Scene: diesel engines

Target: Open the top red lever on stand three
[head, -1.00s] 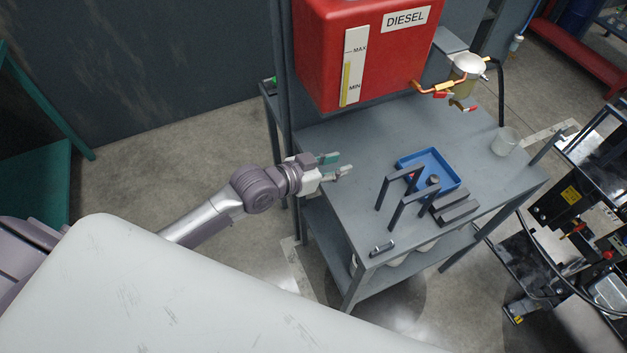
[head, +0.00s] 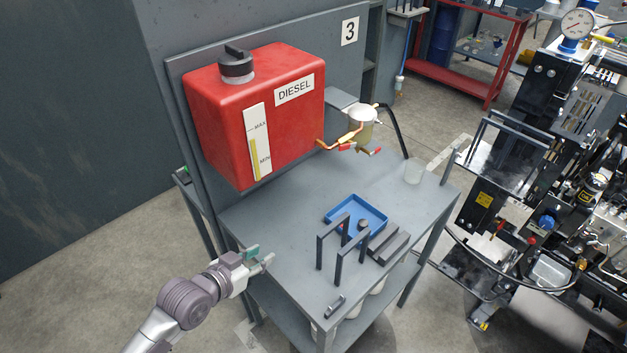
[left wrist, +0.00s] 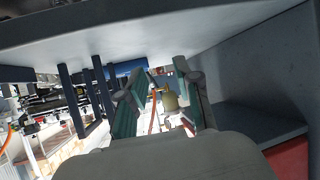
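Stand three is a grey table (head: 290,235) with a back panel marked with a 3 sign (head: 349,31). A red DIESEL tank (head: 215,115) is mounted on the panel. A copper pipe (head: 328,145) runs from the tank to a fuel filter (head: 361,130). Two small red levers show there, an upper one (head: 347,147) and a lower one (head: 375,150); their exact positions are too small to tell. My left gripper (head: 262,258) is open and empty by the table's left edge, well apart from the levers. Its spread fingers show in the left wrist view (left wrist: 162,100). My right gripper is out of view.
On the table are a blue tray (head: 378,214), dark upright brackets (head: 332,236), dark bars (head: 388,248), a small handle (head: 335,306) and a clear cup (head: 414,171). An engine rig (head: 540,190) stands at the right. The table's middle and back are mostly clear.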

